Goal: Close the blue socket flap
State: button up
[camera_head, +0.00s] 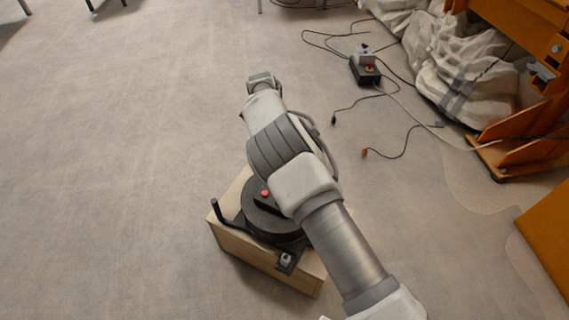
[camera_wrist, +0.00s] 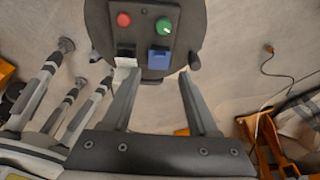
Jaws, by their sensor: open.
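The blue socket flap (camera_wrist: 160,57) is on the lower right of a dark control panel (camera_wrist: 145,32) in the wrist view, below a green knob (camera_wrist: 163,25). Its exact angle is hard to tell. My gripper (camera_wrist: 159,73) is open and empty, its two fingers pointing at the panel's lower edge. The flap lies just beyond the fingertips, between their lines; I cannot tell whether they touch it. In the head view the round black device (camera_head: 268,222) stands on a wooden box (camera_head: 245,247), partly hidden by my arm. The flap and my fingers are not discernible there.
A red button (camera_wrist: 123,19) is at the panel's upper left, above a dark socket with a pale piece (camera_wrist: 126,62). A black bar (camera_head: 222,214) sticks out at the device's left. Cables, a small control box (camera_head: 364,72) and orange metal frames (camera_head: 514,147) lie right. Left floor is clear.

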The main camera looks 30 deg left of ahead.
jog(key=p+v, duration=0.1)
jog(key=v, duration=0.7)
jog(key=shift+r, duration=0.2)
